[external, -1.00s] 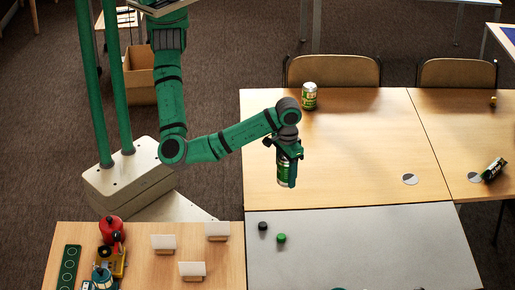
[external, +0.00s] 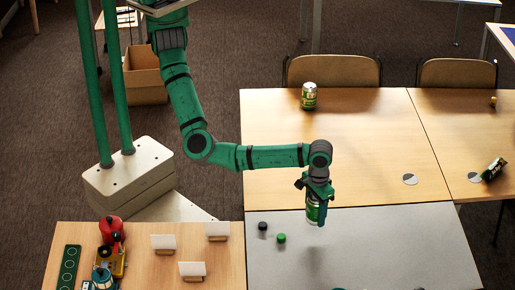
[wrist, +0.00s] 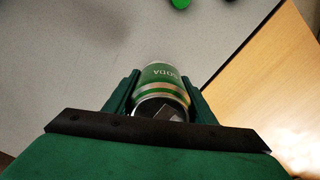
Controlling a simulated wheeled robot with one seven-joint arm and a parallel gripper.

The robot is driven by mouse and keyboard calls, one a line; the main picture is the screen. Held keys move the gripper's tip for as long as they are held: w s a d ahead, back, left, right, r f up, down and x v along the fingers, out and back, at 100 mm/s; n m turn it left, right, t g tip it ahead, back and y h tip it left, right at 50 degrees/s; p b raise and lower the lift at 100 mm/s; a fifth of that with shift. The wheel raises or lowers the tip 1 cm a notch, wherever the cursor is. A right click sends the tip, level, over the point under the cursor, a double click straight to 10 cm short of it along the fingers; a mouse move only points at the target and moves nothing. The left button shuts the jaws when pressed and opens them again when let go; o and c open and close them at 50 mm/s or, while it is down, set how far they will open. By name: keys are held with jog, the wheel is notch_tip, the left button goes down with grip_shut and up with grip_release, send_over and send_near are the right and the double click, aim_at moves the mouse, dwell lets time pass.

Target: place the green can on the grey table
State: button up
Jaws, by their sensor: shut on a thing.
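My gripper (external: 316,205) is shut on a green can (external: 312,213) with a silver rim. In the wrist view the can (wrist: 160,82) sits between the two fingers (wrist: 160,97), and the word SODA shows on its side. The can is upright in the external view, over the far part of the grey table (external: 380,250). A shadow lies on the grey surface below it, so it appears to be held above the table. In the wrist view the grey table (wrist: 70,70) fills the left and middle.
Another green can (external: 309,96) stands on the wooden table (external: 370,130) behind. A black piece (external: 262,226) and a green piece (external: 281,238) lie on the grey table's left part. Its middle is largely clear.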

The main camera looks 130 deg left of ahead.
aim_at(316, 221)
jog(key=shift+w+f, duration=0.25)
jog(key=shift+f, duration=1.55)
jog(key=shift+f, duration=0.15)
jog(key=o, duration=1)
notch_tip(316, 221, up, 12)
jog(key=shift+r, duration=0.2)
